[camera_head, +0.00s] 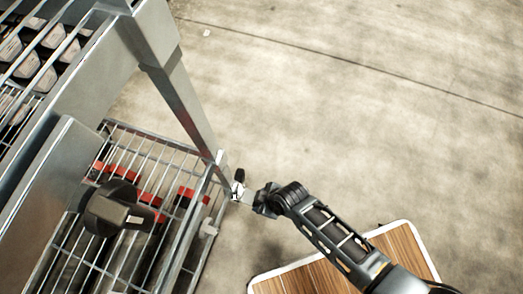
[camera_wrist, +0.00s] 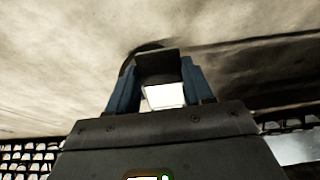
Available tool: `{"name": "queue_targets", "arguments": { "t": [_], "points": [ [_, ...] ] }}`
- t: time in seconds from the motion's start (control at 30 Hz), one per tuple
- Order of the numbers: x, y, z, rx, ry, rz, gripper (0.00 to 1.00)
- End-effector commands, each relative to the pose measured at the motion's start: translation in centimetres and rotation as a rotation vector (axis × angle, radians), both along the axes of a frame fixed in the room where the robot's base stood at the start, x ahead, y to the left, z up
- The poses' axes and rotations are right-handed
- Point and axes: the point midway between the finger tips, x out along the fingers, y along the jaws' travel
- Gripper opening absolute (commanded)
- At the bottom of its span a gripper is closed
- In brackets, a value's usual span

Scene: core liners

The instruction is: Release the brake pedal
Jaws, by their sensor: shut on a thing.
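My gripper (camera_head: 244,192) reaches in from the lower right to the outer corner of the metal rack, at the foot of its leg. A small dark rounded part (camera_head: 239,174) and a pale piece show at its tip. In the wrist view, the blue fingers of my gripper (camera_wrist: 158,65) stand on either side of a dark piece, which I take to be the brake pedal (camera_wrist: 157,66). My gripper is shut on it. A bright white patch shows between the fingers below it. The pedal's tilt and its mounting are hidden.
The metal rack (camera_head: 170,85) fills the left side, with a wire lower shelf (camera_head: 170,147) holding red and dark items. A black knob (camera_head: 115,208) sits on its panel. A wood-slatted top (camera_head: 300,280) with a white rim is below my arm. The concrete floor (camera_head: 370,110) is clear to the right.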

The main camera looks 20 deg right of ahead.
Motion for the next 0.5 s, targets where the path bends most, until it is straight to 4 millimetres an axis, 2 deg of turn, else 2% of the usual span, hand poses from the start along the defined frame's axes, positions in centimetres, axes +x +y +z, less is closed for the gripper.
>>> {"name": "queue_targets", "arguments": {
  "t": [0.5],
  "points": [
    [0.3, 0.3, 2.1, -0.215, 0.165, 0.001, 0.0]
  ]
}}
